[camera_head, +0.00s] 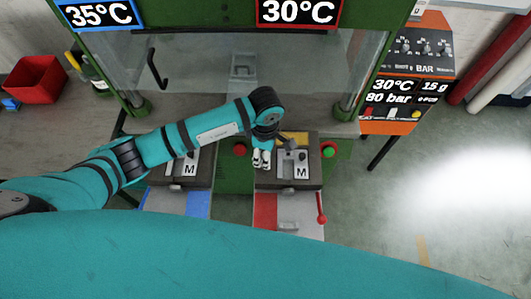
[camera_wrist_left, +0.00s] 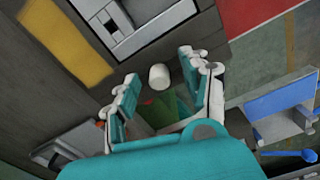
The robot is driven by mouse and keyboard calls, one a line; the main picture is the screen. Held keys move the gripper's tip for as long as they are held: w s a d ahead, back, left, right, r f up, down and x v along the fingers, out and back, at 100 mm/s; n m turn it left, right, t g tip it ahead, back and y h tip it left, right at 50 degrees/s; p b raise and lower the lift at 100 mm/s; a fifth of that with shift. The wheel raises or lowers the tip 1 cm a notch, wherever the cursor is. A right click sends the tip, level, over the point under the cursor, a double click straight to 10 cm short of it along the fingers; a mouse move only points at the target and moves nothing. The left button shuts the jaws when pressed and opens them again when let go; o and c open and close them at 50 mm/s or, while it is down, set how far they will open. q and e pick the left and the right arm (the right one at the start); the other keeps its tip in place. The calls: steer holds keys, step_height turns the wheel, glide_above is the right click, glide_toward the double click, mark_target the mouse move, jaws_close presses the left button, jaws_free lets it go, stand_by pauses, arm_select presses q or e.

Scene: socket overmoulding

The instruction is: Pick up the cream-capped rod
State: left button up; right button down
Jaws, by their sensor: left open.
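The cream-capped rod shows in the left wrist view as a pale round cap (camera_wrist_left: 159,77) on a dark grey surface, between and just beyond my left gripper's fingertips. My left gripper (camera_wrist_left: 161,78) is open, with one teal and white finger on each side of the cap. I see no contact, and cannot tell the height gap. In the head view my left gripper (camera_head: 262,158) points down over the left part of the right-hand dark block (camera_head: 265,179) marked M. The rod is not discernible there, probably behind the gripper. My right gripper is not in view.
A grey metal insert (camera_wrist_left: 150,35) lies close beside the cap. A second dark block (camera_head: 196,182) stands to the left, with a blue and grey front. A red button (camera_head: 240,150), a green button (camera_head: 330,151) and a red lever (camera_head: 321,208) are nearby. Green press posts stand behind.

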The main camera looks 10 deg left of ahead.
arm_select(q)
steer(key=shift+f, duration=0.1)
jaws_close()
stand_by(0.4)
